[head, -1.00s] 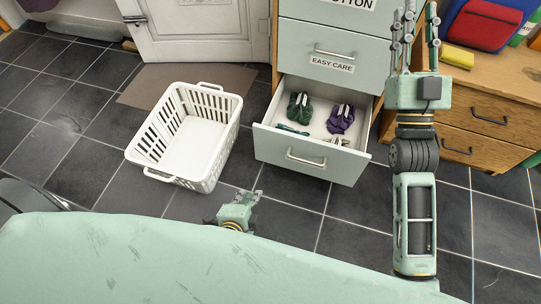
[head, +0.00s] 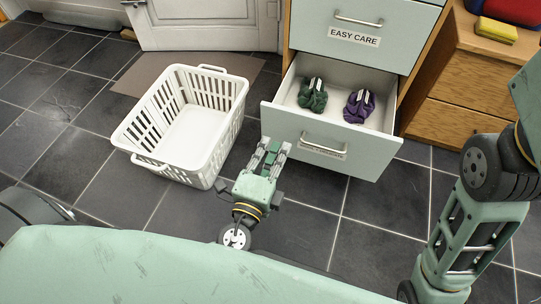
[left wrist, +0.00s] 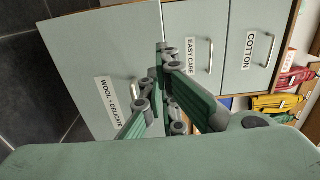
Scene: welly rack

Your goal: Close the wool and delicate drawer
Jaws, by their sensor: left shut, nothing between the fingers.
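The wool and delicate drawer (head: 370,158) is the lowest drawer and stands pulled open. A green bundle (head: 313,96) and a purple bundle (head: 359,106) lie in it. Its bar handle (head: 323,142) is on the front, and its label (left wrist: 112,106) reads clearly in the left wrist view. My left gripper (head: 270,148) is shut and empty, in front of the left part of the drawer front, left of the handle. In the left wrist view its fingers (left wrist: 163,92) overlap the drawer front. I cannot tell whether they touch it. My right gripper is out of view.
A white laundry basket (head: 185,128) stands on the tiled floor just left of my left gripper. The easy care drawer (head: 375,30) above is shut. A wooden cabinet (head: 462,100) stands to the right. Floor in front of the open drawer is clear.

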